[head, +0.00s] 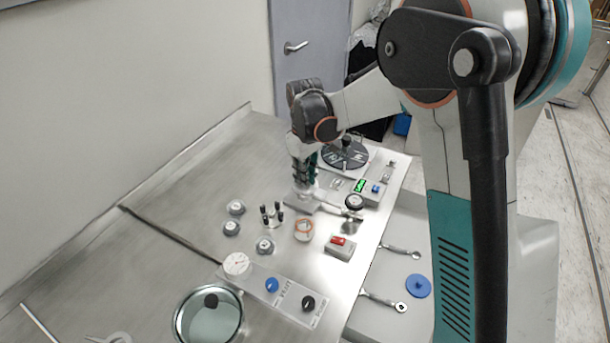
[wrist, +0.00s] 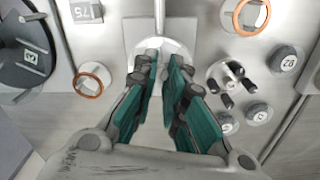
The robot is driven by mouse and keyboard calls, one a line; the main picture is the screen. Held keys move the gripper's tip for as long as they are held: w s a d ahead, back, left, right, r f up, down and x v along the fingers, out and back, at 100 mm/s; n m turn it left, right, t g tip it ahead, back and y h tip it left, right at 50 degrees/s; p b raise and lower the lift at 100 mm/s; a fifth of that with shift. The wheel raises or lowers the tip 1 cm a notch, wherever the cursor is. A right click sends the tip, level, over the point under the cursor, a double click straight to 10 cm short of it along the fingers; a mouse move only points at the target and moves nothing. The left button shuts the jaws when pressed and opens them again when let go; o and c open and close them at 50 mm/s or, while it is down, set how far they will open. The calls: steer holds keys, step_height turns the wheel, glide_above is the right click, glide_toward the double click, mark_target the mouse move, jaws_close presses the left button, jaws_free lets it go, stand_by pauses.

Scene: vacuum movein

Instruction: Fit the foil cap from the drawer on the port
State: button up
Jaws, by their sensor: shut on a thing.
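My gripper (wrist: 164,62) is low over the steel bench, beside a tube. In the head view my gripper (head: 303,187) is at the middle of the bench. Its fingers are close together on a pale metallic piece that they mostly hide; it looks like the foil cap. A round silver end (wrist: 178,45) with a straight tube (wrist: 160,14) shows at the fingertips; I cannot tell whether it is the port or whether the held piece touches it. The open drawer (head: 385,297) at the bench front holds two wrenches (head: 385,300) and a blue disc (head: 418,286); no foil cap shows there.
Copper-ringed ports (wrist: 88,80) (wrist: 248,16) lie on either side of my gripper. A fitting with dark posts (head: 271,215) and several round grey pieces (head: 236,208) stand close by. A red-switch box (head: 341,246) and a knob panel (head: 285,292) are in front.

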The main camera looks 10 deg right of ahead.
stand_by(0.3)
steer(key=o, duration=0.8)
steer(key=shift+r, duration=0.1)
step_height(320, 180, up, 12)
steer(key=shift+f, duration=0.1)
